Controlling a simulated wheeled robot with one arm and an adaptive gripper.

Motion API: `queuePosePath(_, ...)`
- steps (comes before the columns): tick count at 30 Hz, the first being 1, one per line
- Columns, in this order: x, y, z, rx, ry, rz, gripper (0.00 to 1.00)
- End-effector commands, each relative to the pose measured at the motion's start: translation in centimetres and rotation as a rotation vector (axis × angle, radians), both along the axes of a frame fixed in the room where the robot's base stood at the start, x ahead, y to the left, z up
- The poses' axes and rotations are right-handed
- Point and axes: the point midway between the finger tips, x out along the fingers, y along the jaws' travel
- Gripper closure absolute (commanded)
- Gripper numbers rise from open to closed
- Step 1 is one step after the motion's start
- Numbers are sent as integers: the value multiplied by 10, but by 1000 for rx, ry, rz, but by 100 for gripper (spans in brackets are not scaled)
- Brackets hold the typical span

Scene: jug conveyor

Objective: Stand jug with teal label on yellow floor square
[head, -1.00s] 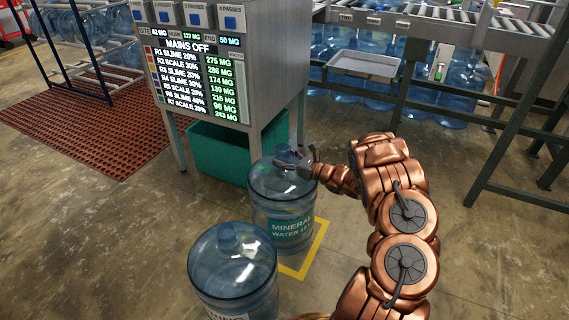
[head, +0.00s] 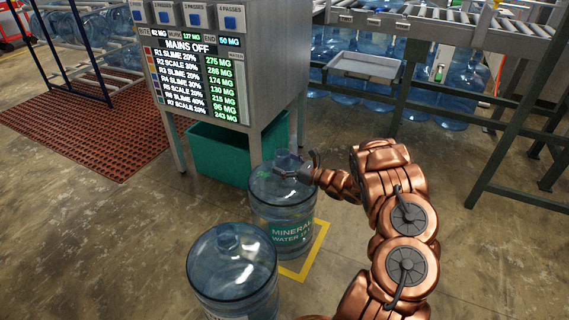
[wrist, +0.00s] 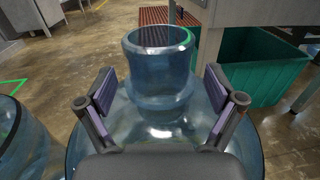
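The jug with the teal label (head: 284,215) stands upright in the head view, over the yellow floor square (head: 315,246). The square's outline shows at the jug's right and front; its far side is hidden behind the jug. My gripper (head: 292,174) is at the jug's top. In the wrist view, my gripper (wrist: 161,108) is open, its two fingers spread wide with the jug's neck (wrist: 160,62) ahead and between them, apart from both. Where the jug's base sits against the square's left edge is hidden.
A second blue jug (head: 232,268) stands close at the front left. A teal bin (head: 219,152) is behind, under the grey display cabinet (head: 200,80). A roller conveyor (head: 430,22) with a metal tray (head: 366,66) is at the back right. Open floor lies left.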

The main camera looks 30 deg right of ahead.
Motion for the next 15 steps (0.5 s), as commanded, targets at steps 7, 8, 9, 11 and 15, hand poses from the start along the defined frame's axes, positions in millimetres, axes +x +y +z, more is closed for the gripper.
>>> queuePosePath(7,0,0,0,0,0,0,7)
queuePosePath(8,0,0,1,1,0,0,7)
queuePosePath(9,0,0,2,0,0,0,7)
queuePosePath(11,0,0,4,1,0,0,7)
queuePosePath(15,-17,-9,3,0,2,-3,7)
